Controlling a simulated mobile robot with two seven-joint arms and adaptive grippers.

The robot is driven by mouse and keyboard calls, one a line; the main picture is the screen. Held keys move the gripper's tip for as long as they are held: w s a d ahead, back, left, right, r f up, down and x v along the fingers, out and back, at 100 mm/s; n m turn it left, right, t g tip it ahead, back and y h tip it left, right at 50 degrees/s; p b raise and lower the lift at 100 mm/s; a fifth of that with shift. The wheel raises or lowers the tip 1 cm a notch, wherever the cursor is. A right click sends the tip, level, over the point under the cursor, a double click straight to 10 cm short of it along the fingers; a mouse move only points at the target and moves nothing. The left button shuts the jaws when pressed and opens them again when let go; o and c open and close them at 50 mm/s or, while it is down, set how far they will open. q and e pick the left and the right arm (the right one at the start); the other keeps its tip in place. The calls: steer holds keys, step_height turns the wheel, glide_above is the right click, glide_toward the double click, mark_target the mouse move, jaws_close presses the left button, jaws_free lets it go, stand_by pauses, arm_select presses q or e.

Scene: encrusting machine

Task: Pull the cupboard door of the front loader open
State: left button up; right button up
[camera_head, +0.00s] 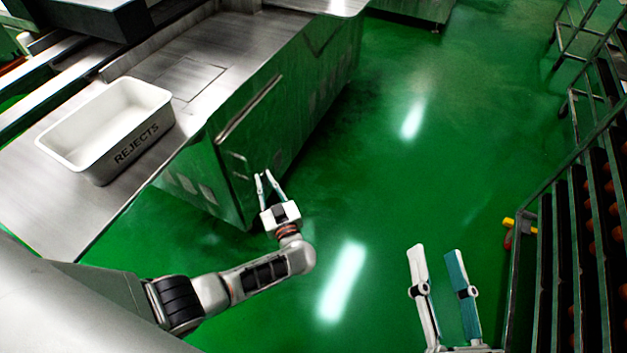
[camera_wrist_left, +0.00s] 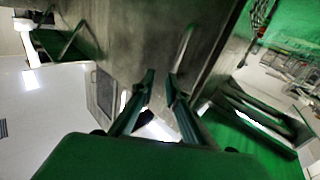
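The steel machine cabinet (camera_head: 300,95) stands at the left of the head view, its side reflecting the green floor. A long bar (camera_head: 248,108) runs along its upper side. I cannot tell for certain which panel is the cupboard door. My left gripper (camera_head: 264,174) is open and empty, its fingertips a small gap apart, close to the cabinet's near lower corner. In the left wrist view its fingers (camera_wrist_left: 161,76) point at a steel panel (camera_wrist_left: 135,35) with a pale upright bar (camera_wrist_left: 183,45) beyond the tips. My right gripper (camera_head: 436,252) is open and empty over the floor.
A white bin marked REJECTS (camera_head: 108,128) sits on the steel worktop (camera_head: 60,205). A rack with trays (camera_head: 575,240) stands at the right, with a yellow and red item (camera_head: 512,230) beside it. The green floor (camera_head: 400,170) between is clear.

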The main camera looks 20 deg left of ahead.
arm_select(q)
steer(key=d+r+m+t+h+p, duration=0.45)
steer(key=d+r+t+h, duration=0.2)
steer(key=d+r, duration=0.45)
steer(key=s+d+r+m+h+p, duration=0.5)
steer(key=s+d+r+h, duration=0.2)
steer(key=h, duration=0.1)
steer(key=shift+d, duration=0.3)
arm_select(e)
step_height(320, 180, up, 21)
steer(key=n+t+y, duration=0.1)
steer(key=t, duration=0.2)
steer(key=shift+f, duration=0.2)
arm_select(q)
steer(key=shift+s+g, duration=0.1)
steer(key=shift+g, duration=0.15)
arm_select(e)
steer(key=shift+f, duration=0.15)
